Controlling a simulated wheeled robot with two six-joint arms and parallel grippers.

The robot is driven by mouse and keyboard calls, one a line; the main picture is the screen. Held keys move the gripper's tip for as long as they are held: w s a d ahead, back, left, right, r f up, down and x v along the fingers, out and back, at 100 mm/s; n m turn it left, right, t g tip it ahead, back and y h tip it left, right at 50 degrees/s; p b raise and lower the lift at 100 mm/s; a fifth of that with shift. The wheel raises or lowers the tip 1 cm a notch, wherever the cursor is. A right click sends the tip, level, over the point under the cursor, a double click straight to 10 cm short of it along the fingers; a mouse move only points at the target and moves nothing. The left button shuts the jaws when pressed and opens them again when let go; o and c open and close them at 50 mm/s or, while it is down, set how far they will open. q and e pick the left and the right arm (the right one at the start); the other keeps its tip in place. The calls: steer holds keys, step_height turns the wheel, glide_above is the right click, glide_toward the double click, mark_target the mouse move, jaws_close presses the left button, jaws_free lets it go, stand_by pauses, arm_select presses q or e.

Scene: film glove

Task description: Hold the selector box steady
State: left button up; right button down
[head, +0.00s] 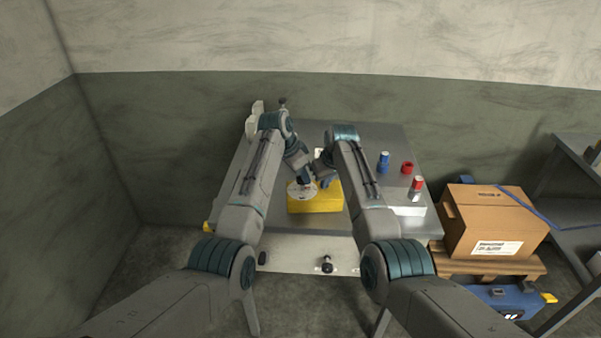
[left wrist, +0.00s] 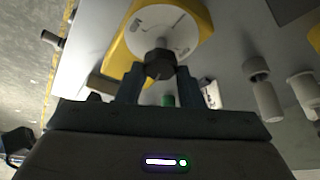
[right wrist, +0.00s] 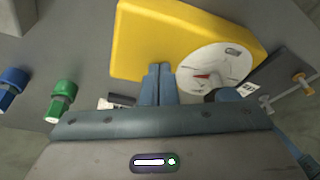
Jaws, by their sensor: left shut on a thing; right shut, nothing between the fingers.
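The selector box is a yellow box (head: 316,204) lying on the grey table, with a round white dial face; it also shows in the left wrist view (left wrist: 120,48) and the right wrist view (right wrist: 150,45). My left gripper (head: 304,180) is over the dial. In the left wrist view its fingers (left wrist: 157,82) are shut on a dark knob (left wrist: 160,64) at the dial. My right gripper (head: 325,182) is by the box. In the right wrist view its fingers (right wrist: 157,84) are together and empty at the box's edge beside the dial (right wrist: 215,68); whether they touch it I cannot tell.
A blue-topped piece (head: 384,162), a red ring (head: 407,168) and a red-topped piece (head: 417,184) stand on the table's right side. A cardboard carton (head: 492,222) sits on a pallet right of the table, above a blue case (head: 492,300). A wall is close behind.

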arm_select(q)
steer(key=shift+f, duration=0.25)
steer(key=o, duration=1)
steer(key=shift+s, duration=0.1)
steer(key=shift+c, duration=0.2)
steer(key=shift+r, duration=0.1)
steer(key=v, duration=1.2)
steer(key=shift+r, duration=0.2)
steer(key=shift+s, duration=0.1)
